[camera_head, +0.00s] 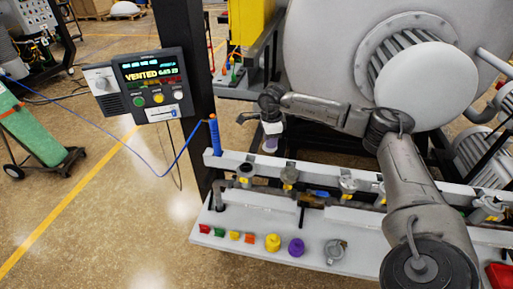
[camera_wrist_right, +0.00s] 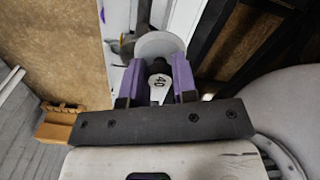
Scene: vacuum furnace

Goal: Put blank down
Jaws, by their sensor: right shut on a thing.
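My right gripper (camera_head: 271,126) hangs from the arm that reaches in from the right, above and behind the back rail of the bench. In the wrist view its purple fingers (camera_wrist_right: 158,85) are shut on the blank (camera_wrist_right: 160,45), a pale grey round disc with a dark stem and a white tag marked "40". In the head view the blank is a small pale shape (camera_head: 270,144) under the gripper, clear of the bench. My left gripper is not in view.
The bench (camera_head: 255,219) holds several coloured caps, a purple cylinder (camera_head: 296,247) and a metal clamp (camera_head: 335,250). Several valves and fittings line the rail behind. A dark post with a control panel (camera_head: 145,86) stands left; the large furnace (camera_head: 330,45) stands behind.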

